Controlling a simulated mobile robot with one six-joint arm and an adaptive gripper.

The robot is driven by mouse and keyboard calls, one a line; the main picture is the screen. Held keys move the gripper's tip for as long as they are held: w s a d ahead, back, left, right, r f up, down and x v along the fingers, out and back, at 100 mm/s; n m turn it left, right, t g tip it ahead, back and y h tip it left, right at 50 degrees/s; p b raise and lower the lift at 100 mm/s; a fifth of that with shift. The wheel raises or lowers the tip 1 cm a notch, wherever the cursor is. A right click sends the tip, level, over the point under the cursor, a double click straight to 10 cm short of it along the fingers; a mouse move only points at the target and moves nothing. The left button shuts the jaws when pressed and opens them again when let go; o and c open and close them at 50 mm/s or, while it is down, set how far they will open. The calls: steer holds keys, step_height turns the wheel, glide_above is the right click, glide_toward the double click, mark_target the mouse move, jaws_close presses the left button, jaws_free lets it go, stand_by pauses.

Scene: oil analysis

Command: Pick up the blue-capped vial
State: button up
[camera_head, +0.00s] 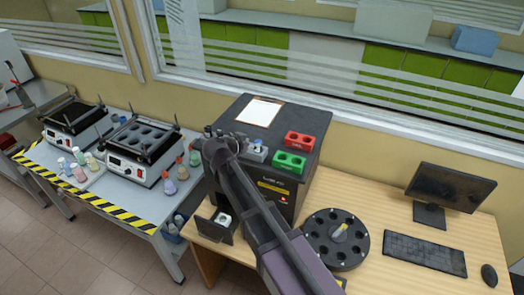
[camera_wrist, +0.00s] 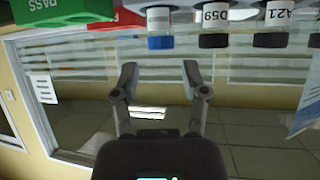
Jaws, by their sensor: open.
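The blue-capped vial (camera_wrist: 160,28) shows near the top middle of the wrist view, which looks upside down. Its blue cap points down in the picture and its body has a pale label. In the head view a small vial (camera_head: 258,147) with blue on it stands in a grey block beside the red and green racks. My gripper (camera_wrist: 160,72) is open and empty, its two fingers apart below the blue cap in the wrist picture. In the head view my gripper (camera_head: 216,140) is over the left side of the black machine, left of the grey block.
Black-capped vials labelled D59 (camera_wrist: 214,28) and A21 (camera_wrist: 271,26) stand beside the blue-capped one. A red rack (camera_head: 299,145) and green rack (camera_head: 289,163) sit on the black machine (camera_head: 262,189). A round black carousel (camera_head: 318,241) stands on the desk.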

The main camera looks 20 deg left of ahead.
mark_target(257, 142)
steer(key=shift+w, duration=0.1)
steer(key=b+x, duration=0.2)
steer(key=x, duration=0.2)
steer(key=shift+a+f, duration=0.1)
steer(key=shift+f, duration=0.15)
steer(key=shift+w+f+b, duration=0.1)
steer(key=shift+w+b, duration=0.2)
steer(key=shift+w, duration=0.1)
jaws_close()
